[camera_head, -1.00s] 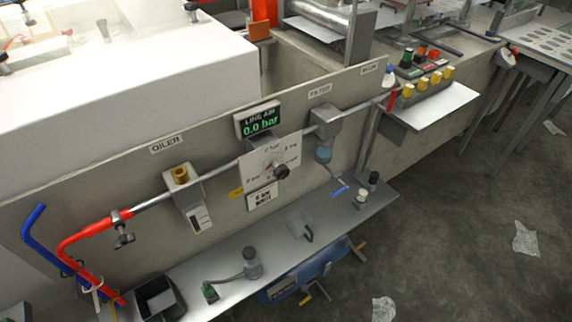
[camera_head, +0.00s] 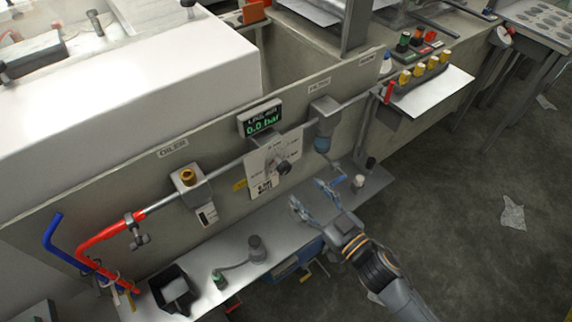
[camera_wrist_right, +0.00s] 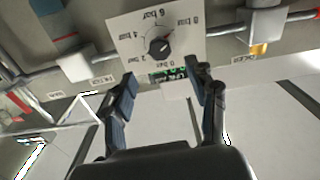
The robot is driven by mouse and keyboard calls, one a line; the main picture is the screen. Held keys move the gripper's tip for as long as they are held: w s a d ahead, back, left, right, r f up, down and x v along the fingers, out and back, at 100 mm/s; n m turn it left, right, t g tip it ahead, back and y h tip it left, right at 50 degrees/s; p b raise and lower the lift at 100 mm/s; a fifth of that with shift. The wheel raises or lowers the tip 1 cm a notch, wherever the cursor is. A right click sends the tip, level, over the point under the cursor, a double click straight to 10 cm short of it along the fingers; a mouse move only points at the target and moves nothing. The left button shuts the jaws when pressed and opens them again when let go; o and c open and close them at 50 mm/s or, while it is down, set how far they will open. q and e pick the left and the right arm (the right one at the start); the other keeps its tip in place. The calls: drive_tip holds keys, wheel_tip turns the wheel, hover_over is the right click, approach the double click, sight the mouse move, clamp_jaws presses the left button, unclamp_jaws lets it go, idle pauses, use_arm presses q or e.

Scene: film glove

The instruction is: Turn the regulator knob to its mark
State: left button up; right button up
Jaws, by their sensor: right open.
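The dark regulator knob (camera_head: 284,168) sits on a white dial plate (camera_head: 258,164) on the grey panel. In the right wrist view the knob (camera_wrist_right: 158,47) is at the middle of the plate (camera_wrist_right: 122,38), which shows bar figures from 0 to 8 and a small reddish line near 6. The green display (camera_head: 263,121) above reads 0.0 bar. My right gripper (camera_head: 309,194) is open and empty, in front of and below the knob, apart from it. In the wrist view its fingers (camera_wrist_right: 162,75) point toward the knob, spread on either side below it. My left gripper is out of view.
A pipe crosses the panel, with the oiler (camera_head: 190,190) left of the dial and the filter (camera_head: 323,122) right. The shelf (camera_head: 213,257) below carries a grey bottle (camera_head: 257,248) and a black bin (camera_head: 172,290). Yellow-knobbed valves (camera_head: 418,70) stand at upper right.

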sight(287, 170)
drive_tip(key=p+x, duration=0.1)
drive_tip(key=x, duration=0.8)
drive_tip(key=shift+w+a, duration=0.25)
drive_tip(key=shift+w, duration=0.05)
drive_tip(key=shift+c, duration=0.5)
drive_tip(key=c, duration=1.1)
